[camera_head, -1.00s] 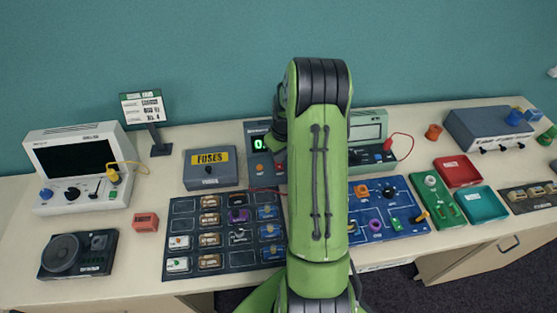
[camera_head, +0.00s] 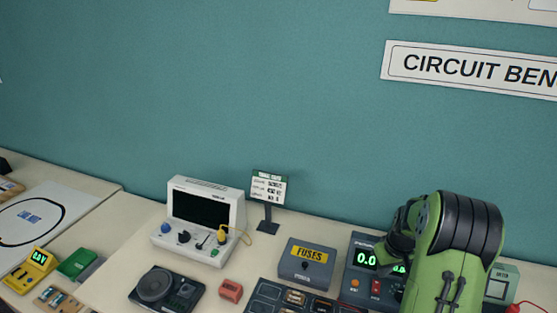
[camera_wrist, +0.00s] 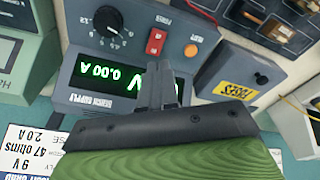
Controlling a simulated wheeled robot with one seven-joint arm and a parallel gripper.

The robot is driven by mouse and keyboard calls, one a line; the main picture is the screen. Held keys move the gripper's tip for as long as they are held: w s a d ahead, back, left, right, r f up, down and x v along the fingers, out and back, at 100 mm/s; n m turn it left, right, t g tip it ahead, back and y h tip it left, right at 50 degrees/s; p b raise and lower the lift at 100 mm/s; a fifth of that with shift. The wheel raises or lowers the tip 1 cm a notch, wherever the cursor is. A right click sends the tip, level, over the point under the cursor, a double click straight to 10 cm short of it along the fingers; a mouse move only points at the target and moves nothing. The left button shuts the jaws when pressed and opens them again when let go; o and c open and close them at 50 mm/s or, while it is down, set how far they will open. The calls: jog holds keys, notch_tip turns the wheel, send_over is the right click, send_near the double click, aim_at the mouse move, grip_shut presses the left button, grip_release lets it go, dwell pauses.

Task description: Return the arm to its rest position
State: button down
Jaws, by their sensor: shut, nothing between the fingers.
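My green arm (camera_head: 447,258) rises at the lower right in the head view, bent over at a dark-banded joint. It stands in front of the bench power supply (camera_head: 362,264) and covers part of it. My gripper (camera_wrist: 162,84) shows in the wrist view, its dark fingers shut together and empty. The fingers overlap the lit green display of the power supply (camera_wrist: 105,82). I cannot tell how far they are from its face. In the head view, I cannot make out the fingertips.
The grey FUSES box (camera_head: 306,262) stands left of the power supply. A white oscilloscope (camera_head: 198,222), a small sign (camera_head: 268,190), a speaker unit (camera_head: 165,289) and a red block (camera_head: 231,290) stand farther left. A second table (camera_head: 75,190) is at the far left.

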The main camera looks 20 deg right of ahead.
jog(key=s+a+r+t, duration=0.1)
jog(key=s+a+r, duration=0.2)
jog(key=a+r, duration=0.5)
jog(key=s+a+r+t, duration=0.1)
jog(key=s+a+r, duration=0.1)
jog(key=a+r, duration=0.7)
jog(key=s+a+r+t, duration=0.1)
jog(key=s+a, duration=0.3)
jog(key=s, duration=0.3)
jog(key=s+a+r, duration=0.2)
jog(key=s+a, duration=0.3)
jog(key=s, duration=0.3)
jog(key=shift+n+t, duration=0.4)
jog(key=shift+r, duration=0.1)
